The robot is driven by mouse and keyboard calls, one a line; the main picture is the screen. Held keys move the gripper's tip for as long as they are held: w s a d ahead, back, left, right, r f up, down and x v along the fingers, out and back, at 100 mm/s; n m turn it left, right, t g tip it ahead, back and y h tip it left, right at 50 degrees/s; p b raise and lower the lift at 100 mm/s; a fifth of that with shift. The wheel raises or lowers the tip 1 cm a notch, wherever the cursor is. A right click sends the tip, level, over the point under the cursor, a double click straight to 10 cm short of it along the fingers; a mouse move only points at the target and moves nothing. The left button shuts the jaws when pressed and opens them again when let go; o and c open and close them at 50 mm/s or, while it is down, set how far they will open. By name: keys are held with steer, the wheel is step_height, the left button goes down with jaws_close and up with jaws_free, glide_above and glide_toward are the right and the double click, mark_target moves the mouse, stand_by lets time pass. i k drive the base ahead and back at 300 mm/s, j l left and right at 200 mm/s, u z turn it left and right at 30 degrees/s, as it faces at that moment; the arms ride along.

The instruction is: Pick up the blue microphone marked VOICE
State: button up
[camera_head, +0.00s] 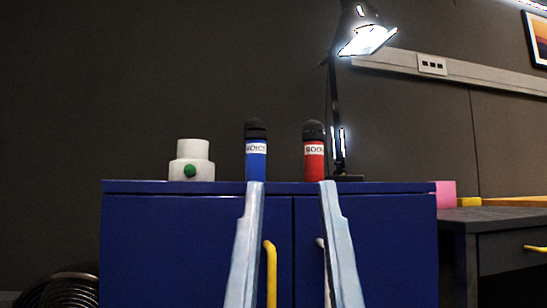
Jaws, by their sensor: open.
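The blue microphone (256,165) stands upright on top of the blue cabinet (180,240). It has a black head and a white label that seems to read VOICE. A red microphone (314,165) with a dark head and a partly readable white label stands upright to its right. My gripper (289,184) is open and empty, its two pale fingers pointing at the cabinet. The left fingertip overlaps the blue microphone's lower end in the picture, and the right fingertip appears just below the red one. I cannot tell how far the fingers are from either.
A white stepped object (193,150) with a green knob stands left of the microphones. A lit desk lamp (336,120) rises close behind the red one. A dark desk (490,222) with a pink block (445,194) is at right. The cabinet top between the white object and blue microphone is clear.

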mark_target(255, 128)
steer(key=l+u, duration=0.5)
steer(key=l, duration=0.85)
steer(key=k, duration=0.05)
